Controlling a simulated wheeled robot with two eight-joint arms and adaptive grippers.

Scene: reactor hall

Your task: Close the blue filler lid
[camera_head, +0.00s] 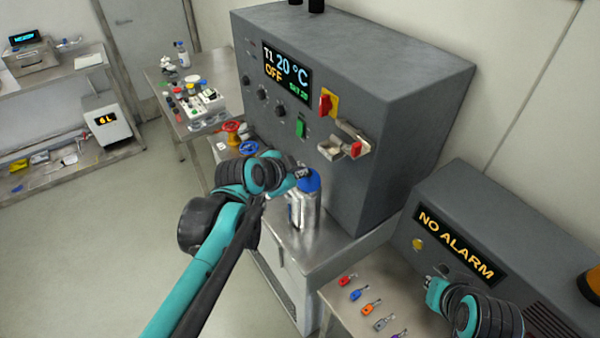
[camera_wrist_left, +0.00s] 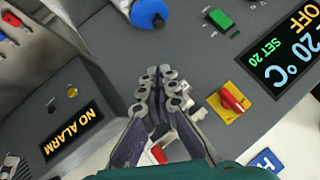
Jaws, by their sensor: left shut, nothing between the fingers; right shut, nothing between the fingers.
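The blue filler lid (camera_head: 310,181) shows at the top of the shiny metal vessel (camera_head: 305,212), beside the grey cabinet's front. My left arm partly hides it, and I cannot tell how far the lid stands open. A rounded blue part that looks like the lid (camera_wrist_left: 150,12) shows at the top of the left wrist view, beyond the fingertips. My left gripper (camera_head: 298,172) is shut and empty, very close to the lid; contact cannot be told. Its closed fingers (camera_wrist_left: 163,80) fill the middle of the wrist view. My right gripper (camera_head: 436,284) is shut and empty, at the lower right.
The grey cabinet (camera_head: 395,85) stands behind the vessel, with a red switch (camera_head: 326,104), a green button (camera_head: 300,127) and a protruding metal fitting (camera_head: 330,150). Blue (camera_head: 249,148) and red (camera_head: 231,127) handwheels are left of it. Several coloured keys lie on the right table (camera_head: 343,322).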

